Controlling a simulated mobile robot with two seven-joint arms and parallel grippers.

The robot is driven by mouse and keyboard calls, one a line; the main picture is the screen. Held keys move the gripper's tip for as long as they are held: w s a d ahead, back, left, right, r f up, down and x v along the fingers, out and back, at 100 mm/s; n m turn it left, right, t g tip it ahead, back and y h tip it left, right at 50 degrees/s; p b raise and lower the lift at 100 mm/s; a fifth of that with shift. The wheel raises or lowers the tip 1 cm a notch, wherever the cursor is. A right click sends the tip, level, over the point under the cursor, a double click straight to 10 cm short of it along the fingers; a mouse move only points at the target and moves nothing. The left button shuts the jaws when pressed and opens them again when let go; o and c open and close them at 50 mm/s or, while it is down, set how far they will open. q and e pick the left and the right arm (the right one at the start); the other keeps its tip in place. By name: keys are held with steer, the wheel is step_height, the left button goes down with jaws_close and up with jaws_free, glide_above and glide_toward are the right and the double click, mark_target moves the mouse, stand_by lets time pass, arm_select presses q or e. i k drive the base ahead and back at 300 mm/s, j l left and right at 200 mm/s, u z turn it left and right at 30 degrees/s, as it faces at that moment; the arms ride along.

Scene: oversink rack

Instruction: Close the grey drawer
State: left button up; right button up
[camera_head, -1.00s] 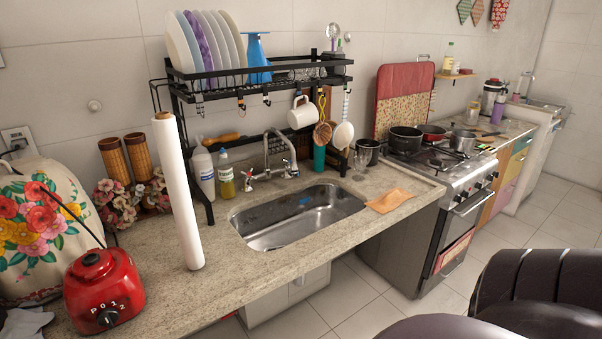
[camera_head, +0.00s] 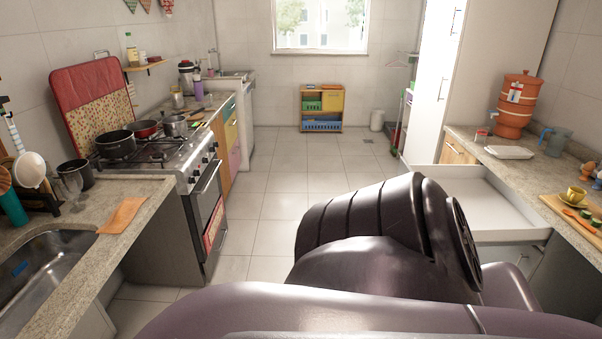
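An open drawer (camera_head: 478,192) with a pale, empty-looking inside sticks out from under the right counter.
The right counter (camera_head: 500,152) holds an orange water filter (camera_head: 515,105), a white tray (camera_head: 509,153) and a cutting board. The stove (camera_head: 190,165) and sink (camera_head: 30,262) line the left. The tiled floor (camera_head: 285,165) between is clear towards the small shelf (camera_head: 322,108).

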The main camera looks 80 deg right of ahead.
mark_target(495, 214)
steer(key=z, duration=3.4)
steer(key=i+l, duration=0.1)
steer(key=i, duration=0.5)
steer(key=i+l, duration=0.1)
steer(key=i, duration=0.5)
steer(key=i+l+u, duration=0.1)
steer(key=i, duration=0.5)
